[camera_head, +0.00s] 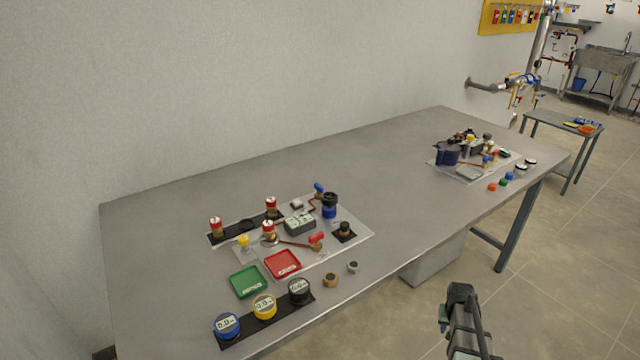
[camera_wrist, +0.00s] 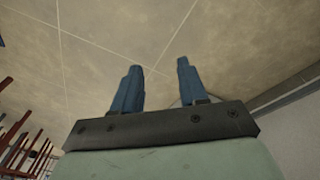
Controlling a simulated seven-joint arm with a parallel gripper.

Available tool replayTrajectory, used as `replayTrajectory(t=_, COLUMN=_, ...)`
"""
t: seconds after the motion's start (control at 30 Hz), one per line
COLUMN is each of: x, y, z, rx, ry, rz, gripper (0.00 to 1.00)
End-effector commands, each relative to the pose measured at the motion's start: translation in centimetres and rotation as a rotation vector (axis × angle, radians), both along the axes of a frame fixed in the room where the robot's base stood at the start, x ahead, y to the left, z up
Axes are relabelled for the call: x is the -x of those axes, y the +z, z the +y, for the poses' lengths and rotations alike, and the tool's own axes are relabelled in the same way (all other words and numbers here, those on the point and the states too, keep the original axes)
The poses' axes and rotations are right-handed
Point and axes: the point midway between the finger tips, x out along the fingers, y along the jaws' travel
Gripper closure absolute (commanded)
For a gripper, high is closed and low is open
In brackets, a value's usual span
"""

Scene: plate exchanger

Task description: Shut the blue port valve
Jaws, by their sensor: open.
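A small valve with a blue handle (camera_head: 319,188) is on the near plate exchanger setup, beside a blue and black round part (camera_head: 329,205). Its handle looks tilted, but it is too small to tell whether it is open or shut. A red-handled valve (camera_head: 316,238) sits in front of it. A smaller blue part (camera_head: 486,160) shows on the far setup; I cannot tell which blue one is the port valve. My gripper (camera_wrist: 159,66) is open and empty, with two blue fingers apart over the floor. In the head view my arm's end is off the table's front edge, away from both setups.
The grey table (camera_head: 390,185) is clear between the two setups. A green tray (camera_head: 248,282), a red tray (camera_head: 282,264) and a black strip with blue, yellow and black gauges (camera_head: 263,306) lie near the front. Loose caps (camera_head: 493,187) lie at the right edge.

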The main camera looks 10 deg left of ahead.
Motion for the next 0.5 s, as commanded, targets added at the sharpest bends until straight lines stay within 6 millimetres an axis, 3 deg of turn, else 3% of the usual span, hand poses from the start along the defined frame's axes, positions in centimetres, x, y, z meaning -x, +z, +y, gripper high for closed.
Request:
replayTrajectory(t=0.03, x=-2.3, y=1.7, z=-1.0, rx=0.011, ry=-0.006, rz=-0.036, gripper=0.57)
replayTrajectory(t=0.1, x=-4.6, y=3.9, z=-2.2, rx=0.026, ry=-0.013, rz=-0.081, gripper=0.57)
replayTrajectory(t=0.27, x=-9.6, y=9.5, z=-5.2, rx=0.063, ry=-0.029, rz=-0.184, gripper=0.57)
replayTrajectory(t=0.5, x=-16.0, y=19.2, z=-9.9, rx=0.123, ry=-0.053, rz=-0.337, gripper=0.57)
